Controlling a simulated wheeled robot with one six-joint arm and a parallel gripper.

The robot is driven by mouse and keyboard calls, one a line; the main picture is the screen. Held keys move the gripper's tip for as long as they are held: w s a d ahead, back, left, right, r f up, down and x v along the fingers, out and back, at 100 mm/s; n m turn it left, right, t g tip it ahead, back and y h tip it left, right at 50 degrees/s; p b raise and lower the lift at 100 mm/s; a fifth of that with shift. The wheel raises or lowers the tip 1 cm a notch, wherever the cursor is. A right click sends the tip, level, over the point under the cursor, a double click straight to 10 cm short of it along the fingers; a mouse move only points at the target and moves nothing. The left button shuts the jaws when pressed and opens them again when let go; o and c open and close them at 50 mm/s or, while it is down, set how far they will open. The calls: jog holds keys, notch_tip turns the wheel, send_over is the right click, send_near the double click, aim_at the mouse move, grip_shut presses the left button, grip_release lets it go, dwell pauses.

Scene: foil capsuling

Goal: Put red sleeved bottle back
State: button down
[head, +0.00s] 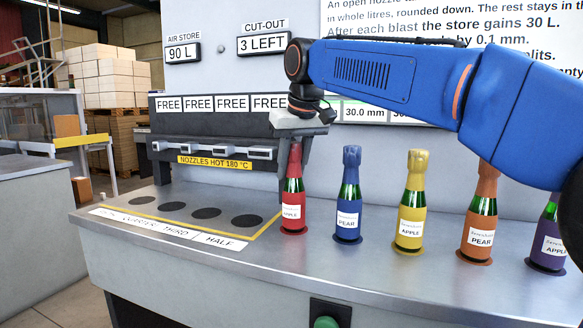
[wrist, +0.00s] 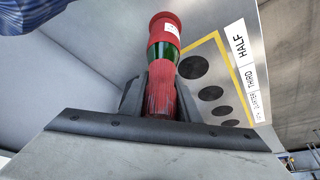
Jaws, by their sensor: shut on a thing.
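The red sleeved bottle (head: 293,195) stands upright on the bench, at the left end of the row of bottles. Its white label reads APPLE. My gripper (head: 301,145) is above it, with its fingers around the red foil neck. In the wrist view my gripper (wrist: 161,95) is shut on the red neck of the bottle (wrist: 164,37), one dark finger on each side. The bottle's base is at bench level in the head view; I cannot tell whether it touches the surface.
Blue (head: 348,195), yellow (head: 411,200), orange (head: 480,215) and purple (head: 549,235) bottles stand to the right. A yellow-bordered area with dark round spots (head: 206,213) lies to the left. A nozzle bar marked hot (head: 215,150) is behind it. A green button (head: 326,321) is on the bench front.

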aim_at(296, 143)
jog(key=c, duration=1.4)
grip_release()
jog(key=shift+o, duration=0.2)
jog(key=v, duration=1.2)
jog(key=shift+r, duration=0.1)
